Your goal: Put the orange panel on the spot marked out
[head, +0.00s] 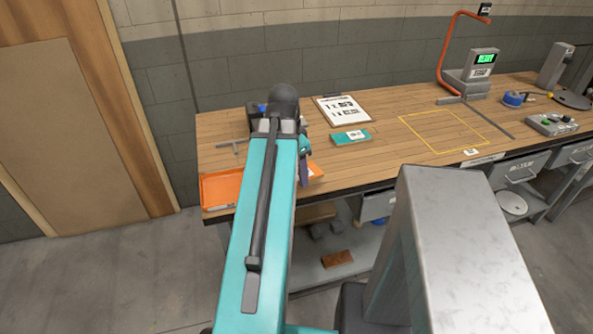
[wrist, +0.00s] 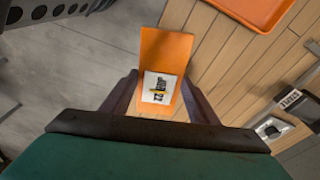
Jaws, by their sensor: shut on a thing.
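The orange panel (wrist: 168,48), with a white label bearing dark print and a yellow mark, is between the two dark fingers of my gripper (wrist: 160,80) in the wrist view. The gripper is shut on it. In the head view a small orange part of the panel (head: 317,170) shows beside my gripper (head: 304,172), near the bench's front edge; my arm hides the rest. The marked spot is a yellow square outline (head: 403,119) on the wooden bench top, right of the gripper and apart from it. It looks empty.
An orange tray (head: 207,204) lies at the bench's left end; its rim (wrist: 240,18) shows in the wrist view.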

